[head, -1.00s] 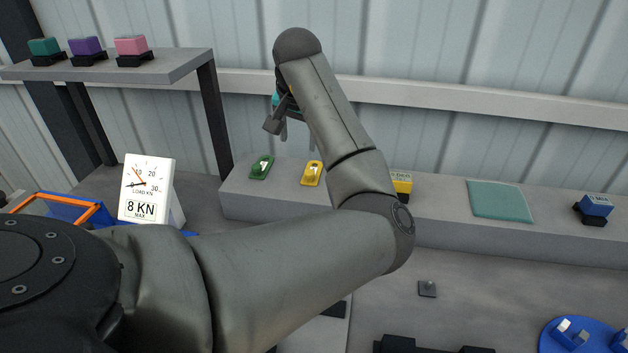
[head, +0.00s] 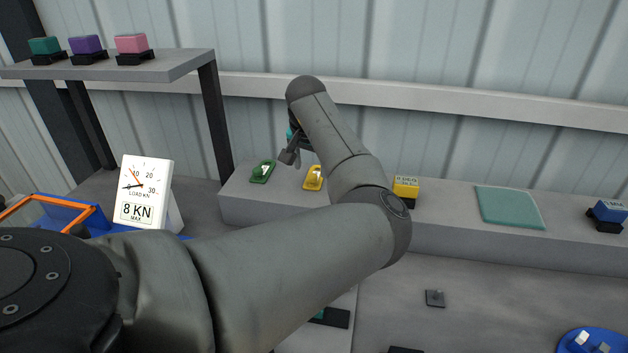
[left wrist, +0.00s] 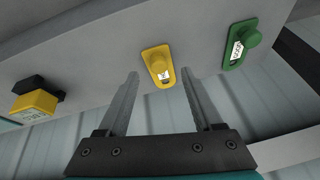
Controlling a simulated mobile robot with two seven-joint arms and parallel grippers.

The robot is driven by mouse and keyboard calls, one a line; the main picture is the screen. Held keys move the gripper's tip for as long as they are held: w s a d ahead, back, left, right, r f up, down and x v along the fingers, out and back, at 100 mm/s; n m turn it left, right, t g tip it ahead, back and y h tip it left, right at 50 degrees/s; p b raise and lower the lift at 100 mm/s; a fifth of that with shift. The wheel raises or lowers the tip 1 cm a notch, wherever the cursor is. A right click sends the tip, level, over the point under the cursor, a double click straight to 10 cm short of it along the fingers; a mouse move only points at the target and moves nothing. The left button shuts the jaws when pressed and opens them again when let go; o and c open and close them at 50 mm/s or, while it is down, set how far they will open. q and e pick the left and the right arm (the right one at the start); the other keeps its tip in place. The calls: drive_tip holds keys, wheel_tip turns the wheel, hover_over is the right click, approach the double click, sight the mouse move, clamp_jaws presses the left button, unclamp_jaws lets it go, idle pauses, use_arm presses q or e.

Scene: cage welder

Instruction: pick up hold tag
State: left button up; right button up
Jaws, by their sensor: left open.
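A yellow tag (head: 313,178) and a green tag (head: 263,172) lie apart on the raised grey ledge, the green one to the left. Their print is too small to read, so I cannot tell which is the hold tag. My left gripper (head: 291,157) is just above the ledge near both tags, partly hidden by my own arm. In the left wrist view the open fingers (left wrist: 160,75) point towards the yellow tag (left wrist: 158,65), which shows between their tips with nothing held. The green tag (left wrist: 239,45) is outside the fingers, to the right.
A yellow block (head: 405,188) on a black base, a teal mat (head: 510,207) and a blue block (head: 608,213) stand further right on the ledge. A load gauge sign (head: 144,193) and a blue bin with an orange frame (head: 57,212) are at left. A shelf (head: 180,68) overhangs there.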

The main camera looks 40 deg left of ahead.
sight(312, 176)
use_arm(q)
drive_tip(key=b+x, duration=0.1)
drive_tip(key=x, duration=0.3)
drive_tip(key=shift+w+f, duration=0.1)
drive_tip(key=shift+f, duration=0.15)
clamp_jaws()
idle(0.4)
